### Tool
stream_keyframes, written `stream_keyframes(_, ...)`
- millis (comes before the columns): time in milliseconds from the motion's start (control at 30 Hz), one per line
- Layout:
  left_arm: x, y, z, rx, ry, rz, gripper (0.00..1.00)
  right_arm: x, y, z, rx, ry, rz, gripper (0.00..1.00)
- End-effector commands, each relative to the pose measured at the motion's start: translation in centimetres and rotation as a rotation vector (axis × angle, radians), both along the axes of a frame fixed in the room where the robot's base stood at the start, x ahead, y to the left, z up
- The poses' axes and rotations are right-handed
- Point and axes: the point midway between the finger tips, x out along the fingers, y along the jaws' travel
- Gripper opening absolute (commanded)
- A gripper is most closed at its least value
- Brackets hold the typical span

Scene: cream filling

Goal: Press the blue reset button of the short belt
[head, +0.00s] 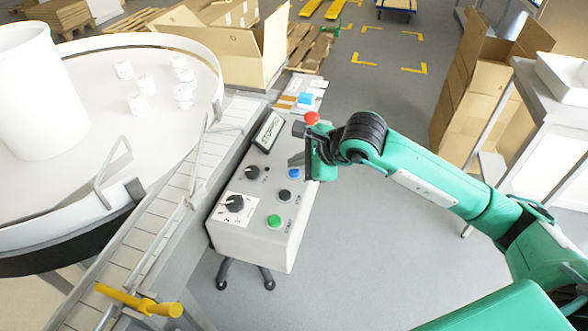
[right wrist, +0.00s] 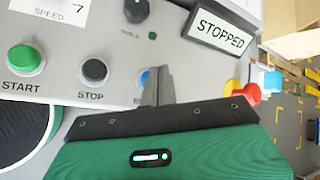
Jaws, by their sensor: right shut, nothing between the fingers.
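The blue reset button (head: 294,173) is on the sloped top of the grey control box (head: 240,246), above the black stop button (head: 284,195) and green start button (head: 274,221). My right gripper (head: 294,160) is shut and empty, close to the blue button at its far side. In the right wrist view the shut fingertips (right wrist: 162,70) cover most of the blue button (right wrist: 145,77); only a blue edge shows. Whether they touch it I cannot tell. The display (right wrist: 217,29) reads STOPPED. My left gripper is not in view.
A red mushroom knob (head: 311,118) stands at the box's far end, near my wrist. Black dials (head: 234,203) sit on the left of the panel. The short slatted belt (head: 160,213) runs along the left, beside a round table (head: 100,85) with white jars. Open floor lies right.

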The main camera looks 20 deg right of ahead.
Motion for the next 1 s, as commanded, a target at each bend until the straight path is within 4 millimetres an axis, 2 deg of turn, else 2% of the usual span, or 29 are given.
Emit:
stream_keyframes(467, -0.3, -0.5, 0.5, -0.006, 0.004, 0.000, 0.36, 0.1, 0.0, 0.9, 0.000, -0.002, 0.000, 0.00)
stream_keyframes(900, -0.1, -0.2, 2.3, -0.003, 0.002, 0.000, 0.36, 0.1, 0.0, 5.2, -0.001, -0.004, -0.001, 0.00)
stream_keyframes(1000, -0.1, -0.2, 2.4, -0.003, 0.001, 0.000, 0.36, 0.1, 0.0, 5.6, -0.001, -0.003, 0.000, 0.00)
